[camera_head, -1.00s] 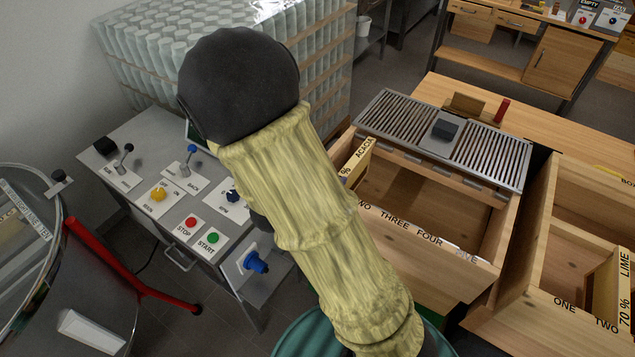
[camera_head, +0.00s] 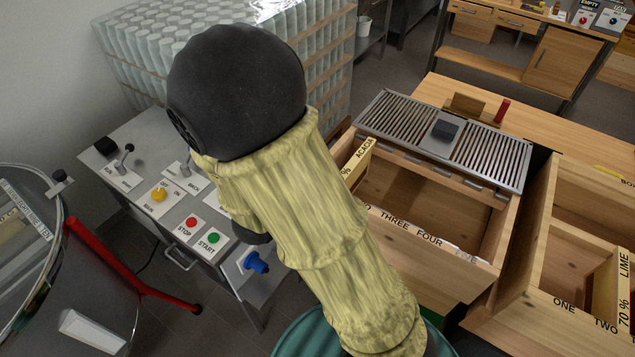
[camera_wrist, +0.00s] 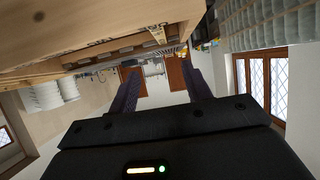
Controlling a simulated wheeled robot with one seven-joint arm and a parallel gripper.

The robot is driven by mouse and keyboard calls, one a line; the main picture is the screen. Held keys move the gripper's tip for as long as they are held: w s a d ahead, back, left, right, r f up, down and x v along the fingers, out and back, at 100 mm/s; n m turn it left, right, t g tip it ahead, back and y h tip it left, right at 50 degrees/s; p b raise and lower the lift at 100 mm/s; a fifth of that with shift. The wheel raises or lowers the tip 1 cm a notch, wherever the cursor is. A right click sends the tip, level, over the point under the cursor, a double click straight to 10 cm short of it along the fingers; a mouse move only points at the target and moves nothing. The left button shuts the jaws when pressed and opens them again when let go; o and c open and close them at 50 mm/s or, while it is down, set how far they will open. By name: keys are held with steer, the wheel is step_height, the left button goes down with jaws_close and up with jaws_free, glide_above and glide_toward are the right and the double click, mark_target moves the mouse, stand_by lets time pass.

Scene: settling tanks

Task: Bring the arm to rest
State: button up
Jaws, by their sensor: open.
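My arm, in a yellowish sleeve with a dark rounded joint, crosses the middle of the head view. My gripper is hidden in that view. In the wrist view my gripper (camera_wrist: 160,92) shows two dark fingers spread apart with nothing between them. The wrist view is tilted over, with a wooden surface along the upper left and a window (camera_wrist: 262,82) at the right.
A control panel (camera_head: 137,205) with levers and buttons stands left of my arm. A steel tank (camera_head: 75,290) is at the far left. Wooden bins (camera_head: 430,265) with a metal grate (camera_head: 490,153) are on the right. Stacked jars (camera_head: 135,60) stand behind the arm.

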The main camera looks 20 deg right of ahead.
steer(key=w+a+f+n+y, duration=0.1)
steer(key=w+a+n+y, duration=0.1)
steer(key=a+n+y, duration=0.55)
steer(key=s+d+r+n+g+y, duration=0.1)
steer(key=s+d+n+g+y, duration=0.1)
steer(key=s+d+g, duration=0.3)
steer(key=s+d+n, duration=0.1)
steer(key=s, duration=0.3)
steer(key=shift+s+d, duration=0.2)
steer(key=shift+s, duration=0.15)
